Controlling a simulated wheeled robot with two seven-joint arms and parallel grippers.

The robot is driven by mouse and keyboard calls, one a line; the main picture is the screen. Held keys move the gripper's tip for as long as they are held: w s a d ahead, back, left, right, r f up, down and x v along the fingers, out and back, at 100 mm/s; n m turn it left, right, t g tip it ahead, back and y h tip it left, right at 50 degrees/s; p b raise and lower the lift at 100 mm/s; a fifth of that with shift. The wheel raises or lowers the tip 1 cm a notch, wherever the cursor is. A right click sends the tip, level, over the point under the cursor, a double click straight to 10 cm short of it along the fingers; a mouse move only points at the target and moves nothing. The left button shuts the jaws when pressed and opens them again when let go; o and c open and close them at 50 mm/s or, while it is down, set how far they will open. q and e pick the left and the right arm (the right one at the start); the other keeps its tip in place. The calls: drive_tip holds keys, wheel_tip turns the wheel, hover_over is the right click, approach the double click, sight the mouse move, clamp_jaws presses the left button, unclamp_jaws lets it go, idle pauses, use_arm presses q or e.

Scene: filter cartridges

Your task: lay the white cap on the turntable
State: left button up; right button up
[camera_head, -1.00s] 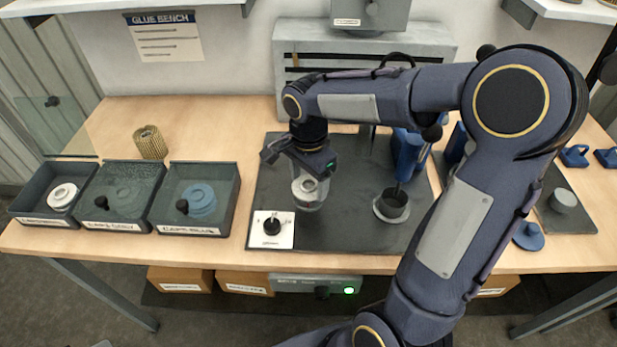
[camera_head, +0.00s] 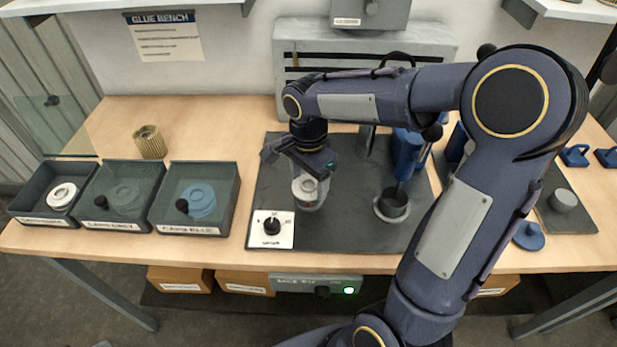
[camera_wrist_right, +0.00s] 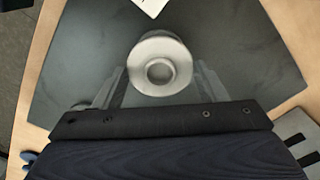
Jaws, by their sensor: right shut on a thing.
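My right gripper (camera_head: 308,178) points down over the dark mat and is shut on the white cap (camera_head: 308,187). The cap is a pale round ring with a hollow centre. It shows between the fingers in the right wrist view (camera_wrist_right: 160,63). A clear or grey round shape lies around and just below the cap; I cannot tell whether it is the turntable or whether the cap touches it. A grey metal cup-like ring (camera_head: 391,207) stands on the mat to the right, by a blue upright part (camera_head: 408,155). My left gripper does not show.
Three bins stand at the left: an open one (camera_head: 33,217) with a white cap inside, and two lidded ones with grey (camera_head: 100,224) and blue (camera_head: 185,228) contents. A dial plate (camera_head: 256,239) lies in front of the gripper. A brass-coloured cylinder (camera_head: 150,142) stands behind the bins.

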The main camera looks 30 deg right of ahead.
drive_tip(key=shift+f+b, duration=0.3)
drive_tip(key=shift+f, duration=0.15)
drive_tip(key=o, duration=1)
drive_tip(key=shift+o, duration=0.2)
wheel_tip(320, 180, up, 8)
drive_tip(key=shift+f+p, duration=0.1)
drive_tip(key=shift+p, duration=0.25)
drive_tip(key=s+a+n+t+y+p, duration=0.1)
drive_tip(key=s+a+n+t+y, duration=0.1)
drive_tip(key=s+n, duration=0.4)
drive_tip(key=s+a+n+t+y+p, duration=0.1)
drive_tip(key=s+a+n+t, duration=0.1)
drive_tip(key=s+n, duration=0.5)
drive_tip(key=s+t, duration=0.1)
drive_tip(key=s, duration=0.3)
drive_tip(key=shift+f+n+t+y, duration=0.2)
drive_tip(key=shift+n+t+y, duration=0.1)
drive_tip(key=shift+y, duration=0.1)
